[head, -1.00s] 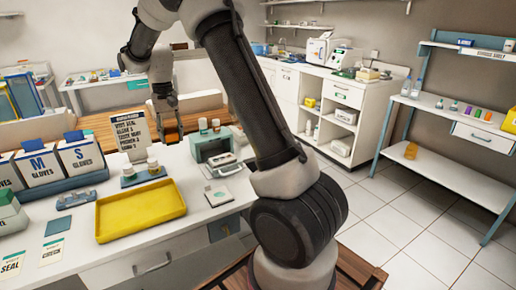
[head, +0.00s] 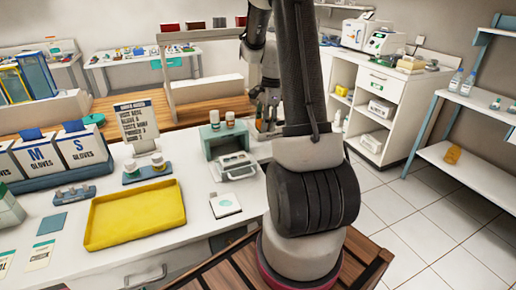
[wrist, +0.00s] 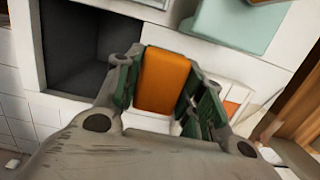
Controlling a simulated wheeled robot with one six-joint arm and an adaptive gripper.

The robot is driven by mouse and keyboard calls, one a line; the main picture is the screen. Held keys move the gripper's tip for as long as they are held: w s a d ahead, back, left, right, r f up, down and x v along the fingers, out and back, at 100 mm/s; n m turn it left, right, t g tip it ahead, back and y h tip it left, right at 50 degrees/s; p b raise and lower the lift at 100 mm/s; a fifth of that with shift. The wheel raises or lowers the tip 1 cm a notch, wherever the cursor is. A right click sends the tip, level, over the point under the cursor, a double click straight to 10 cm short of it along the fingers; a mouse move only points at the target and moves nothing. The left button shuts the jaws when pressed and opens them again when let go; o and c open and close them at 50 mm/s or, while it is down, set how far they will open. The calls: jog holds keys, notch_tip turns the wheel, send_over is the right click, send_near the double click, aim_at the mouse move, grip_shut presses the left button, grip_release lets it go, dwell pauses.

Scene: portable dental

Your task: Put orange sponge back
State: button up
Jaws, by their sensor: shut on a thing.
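The orange sponge (wrist: 165,80) is an upright block between the green-padded fingers of my gripper (wrist: 160,85) in the wrist view. The fingers press on its two sides, so the gripper is shut on it. In the head view my gripper (head: 266,120) hangs at the back right of the white counter, just right of the teal-grey box-shaped device. The sponge is small and mostly hidden there. The wrist view does not show it touching anything but the fingers.
The counter holds a yellow tray (head: 105,236), glove boxes (head: 82,148) and a teal-grey device (head: 224,139). A white cabinet (head: 384,84) and a shelf rack (head: 470,102) stand to the right. In the wrist view a dark open compartment (wrist: 85,45) lies beyond the fingers. Tiled floor (head: 420,220) is clear.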

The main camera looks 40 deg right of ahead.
send_over(262, 152)
jog(key=f, duration=0.5)
jog(key=shift+d+f, duration=0.25)
jog(key=shift+f, duration=2.2)
jog(key=o, duration=1)
jog(key=shift+f, duration=0.1)
jog(key=shift+o, duration=0.2)
